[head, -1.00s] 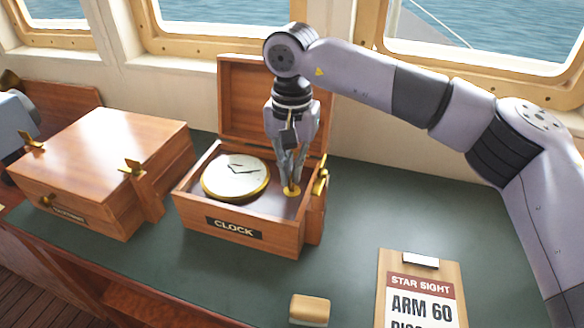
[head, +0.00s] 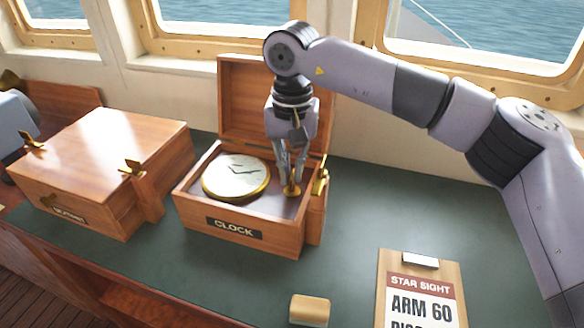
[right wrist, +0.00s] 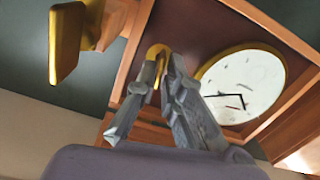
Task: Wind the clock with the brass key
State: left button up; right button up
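The clock (head: 236,180), a white dial with a brass rim and dark hands, lies face up in an open wooden box (head: 195,212) labelled CLOCK. It also shows in the right wrist view (right wrist: 245,88). My right gripper (head: 290,180) points down into the box, to the right of the dial. Its fingers (right wrist: 165,65) are closed around the brass key (head: 292,190), whose rounded top shows between the fingertips in the right wrist view (right wrist: 158,50). The key's lower end is hard to make out. My left gripper is not in view.
A closed wooden box (head: 105,150) with brass catches stands left. A brass catch (head: 321,183) sits on the clock box's right side, close to my fingers. The raised lid (head: 240,95) stands behind. A clipboard (head: 420,295) and small wooden block (head: 310,310) lie in front.

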aim_at(292, 174)
jog(key=shift+o, duration=1.4)
jog(key=shift+f, duration=0.1)
notch_tip(292, 174, up, 12)
